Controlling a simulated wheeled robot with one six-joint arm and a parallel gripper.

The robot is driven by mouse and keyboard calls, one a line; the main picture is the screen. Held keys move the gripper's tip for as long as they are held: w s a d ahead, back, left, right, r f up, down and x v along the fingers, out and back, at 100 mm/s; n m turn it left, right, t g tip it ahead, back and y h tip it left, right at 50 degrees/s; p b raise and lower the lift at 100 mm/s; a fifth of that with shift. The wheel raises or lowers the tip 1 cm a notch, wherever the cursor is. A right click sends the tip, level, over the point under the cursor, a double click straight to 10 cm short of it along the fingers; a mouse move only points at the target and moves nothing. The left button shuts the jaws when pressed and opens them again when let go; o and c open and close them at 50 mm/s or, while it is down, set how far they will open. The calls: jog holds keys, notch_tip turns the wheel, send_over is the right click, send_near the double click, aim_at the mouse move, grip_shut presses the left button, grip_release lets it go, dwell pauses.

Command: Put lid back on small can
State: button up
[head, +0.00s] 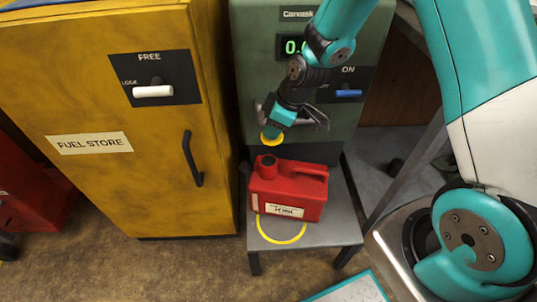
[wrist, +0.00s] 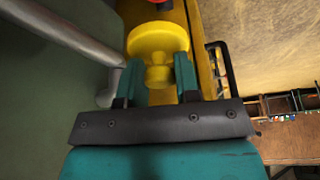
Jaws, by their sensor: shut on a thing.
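A red can (head: 290,192) with a handle and a paper label stands upright on a low grey stand. Its round neck (head: 266,163) rises at the can's left end and shows no lid. My gripper (head: 274,128) is shut on the yellow lid (head: 270,135), holding it above the can's neck and apart from it. In the wrist view my gripper (wrist: 158,78) has its two teal fingers around the narrow stem of the yellow lid (wrist: 160,40). The lid's wide disc lies beyond the fingertips.
The grey stand (head: 336,205) bears a yellow ring (head: 281,238) partly under the can. Behind it is a green dispenser (head: 252,25) with a display and a blue ON handle (head: 348,93). The yellow fuel store cabinet (head: 90,185) stands closely left, its black handle (head: 192,158) protruding.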

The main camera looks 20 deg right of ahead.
jog(key=shift+a+f+n+g+b, duration=0.15)
jog(key=shift+a+f+n+b, duration=0.15)
jog(key=shift+f+n+b, duration=0.25)
jog(key=shift+a+f+n+g+b, duration=0.15)
jog(key=shift+a+f+n+b, duration=0.15)
jog(key=shift+f, duration=0.45)
notch_tip(320, 180, down, 6)
jog(key=b, duration=0.4)
jog(key=shift+b, duration=0.4)
jog(key=shift+d+f+p, duration=0.1)
jog(key=shift+f+p, duration=0.05)
jog(key=shift+p, duration=0.2)
dwell(1.3)
jog(key=o, duration=1.4)
jog(key=shift+o, duration=0.2)
jog(key=shift+r+p, duration=3)
jog(key=shift+r, duration=0.55)
